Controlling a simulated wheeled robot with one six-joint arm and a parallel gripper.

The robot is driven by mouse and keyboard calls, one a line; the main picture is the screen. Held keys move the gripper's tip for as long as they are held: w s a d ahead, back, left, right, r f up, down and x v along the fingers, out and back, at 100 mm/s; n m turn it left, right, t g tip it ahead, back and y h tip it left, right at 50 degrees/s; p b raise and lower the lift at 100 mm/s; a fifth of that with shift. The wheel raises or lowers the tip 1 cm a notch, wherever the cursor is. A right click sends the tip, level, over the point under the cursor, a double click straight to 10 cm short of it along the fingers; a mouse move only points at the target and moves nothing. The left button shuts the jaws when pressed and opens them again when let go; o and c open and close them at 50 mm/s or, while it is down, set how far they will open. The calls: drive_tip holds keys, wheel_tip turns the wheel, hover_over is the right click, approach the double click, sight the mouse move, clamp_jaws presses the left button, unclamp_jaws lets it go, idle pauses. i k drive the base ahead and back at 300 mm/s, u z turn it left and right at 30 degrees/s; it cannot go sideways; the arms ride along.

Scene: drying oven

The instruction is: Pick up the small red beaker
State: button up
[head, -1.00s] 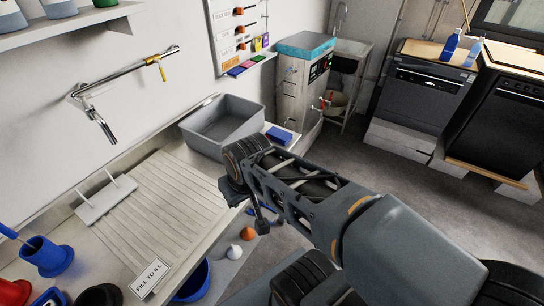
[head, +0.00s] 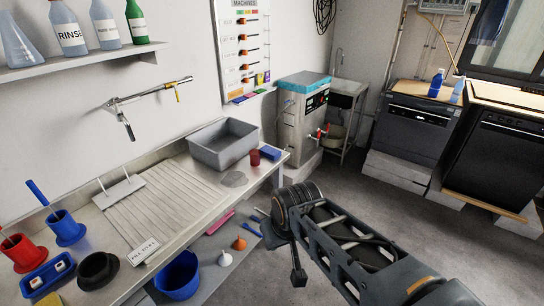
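A small dark red beaker (head: 255,157) stands upright on the bench near its right end, just right of the grey tub and beside a blue block. My arm reaches in from the lower right, and its dark round joint is in front of the bench's right end, apart from the beaker. A small dark part hangs below that joint, over the floor. I cannot make out my gripper's fingers, and nothing is seen held.
The grey tub (head: 223,146) and blue block (head: 271,152) flank the beaker. A round grey disc (head: 234,179) lies in front. A steel machine (head: 301,120) stands beyond the bench.

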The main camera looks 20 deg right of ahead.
sight(255, 158)
drive_tip(key=z, duration=0.65)
drive_tip(key=i, duration=1.35)
drive_tip(key=u, duration=3.25)
drive_tip(key=k, duration=0.4)
drive_tip(key=z, duration=0.3)
